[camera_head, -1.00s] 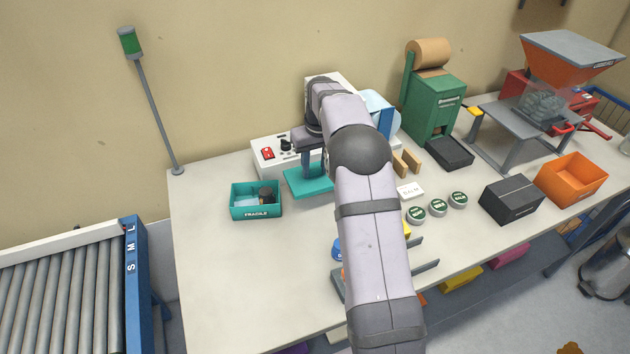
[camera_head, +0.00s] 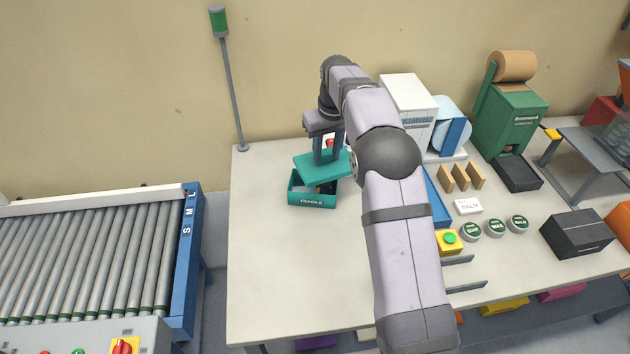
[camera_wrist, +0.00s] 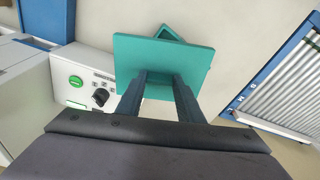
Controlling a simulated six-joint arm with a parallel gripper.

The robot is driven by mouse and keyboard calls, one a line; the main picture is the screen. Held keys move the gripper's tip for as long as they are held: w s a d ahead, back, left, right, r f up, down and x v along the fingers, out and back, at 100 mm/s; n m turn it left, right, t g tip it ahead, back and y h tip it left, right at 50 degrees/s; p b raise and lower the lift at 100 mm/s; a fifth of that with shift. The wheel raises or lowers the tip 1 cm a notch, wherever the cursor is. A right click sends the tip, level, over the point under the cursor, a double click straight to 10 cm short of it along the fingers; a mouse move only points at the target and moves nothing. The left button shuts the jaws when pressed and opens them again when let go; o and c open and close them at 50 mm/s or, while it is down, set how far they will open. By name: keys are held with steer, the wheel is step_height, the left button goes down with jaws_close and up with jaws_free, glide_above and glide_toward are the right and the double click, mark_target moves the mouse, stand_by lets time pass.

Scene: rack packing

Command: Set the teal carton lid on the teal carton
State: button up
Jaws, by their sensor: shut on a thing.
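The teal carton lid (camera_head: 308,166) is a flat teal plate held in my gripper (camera_head: 327,158), above the teal carton and slightly tilted in the head view. The teal carton (camera_head: 312,200), marked FRAGILE, stands open on the table below, with some dark contents partly visible. In the wrist view the lid (camera_wrist: 150,57) lies across the fingertips of my gripper (camera_wrist: 160,82) and hides most of the carton; only a corner of the carton (camera_wrist: 172,33) shows past its far edge. The lid looks offset from the carton, and the gap between them is hard to judge.
A white control box (camera_wrist: 80,80) stands close beside the lid. A roller conveyor (camera_head: 90,250) is at the left, and a lamp pole (camera_head: 230,90) rises at the table's back left corner. The table's front left (camera_head: 280,270) is clear.

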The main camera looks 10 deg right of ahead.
mark_target(313, 165)
steer(key=a, duration=0.1)
steer(key=a+r, duration=0.1)
steer(key=a, duration=0.1)
steer(key=w+a+r, duration=0.1)
steer(key=a, duration=0.1)
steer(key=shift+r+p, duration=0.25)
steer(key=shift+p, duration=0.05)
steer(key=shift+d+r+m, duration=0.1)
steer(key=shift+r+m, duration=0.25)
steer(key=shift+m, duration=0.05)
steer(key=shift+d+r+m, duration=0.4)
steer(key=shift+r+m, duration=0.15)
steer(key=shift+m, duration=0.45)
steer(key=shift+s+d+m+h, duration=0.15)
steer(key=shift+s+m+h, duration=0.15)
steer(key=shift+m, duration=0.5)
steer(key=shift+s+m, duration=0.1)
steer(key=shift+m, duration=0.7)
steer(key=shift+f, duration=0.1)
steer(key=shift+f+p, duration=1.35)
steer(key=shift+f, duration=3.55)
steer(key=shift+f+b, duration=0.3)
steer(key=shift+f, duration=0.3)
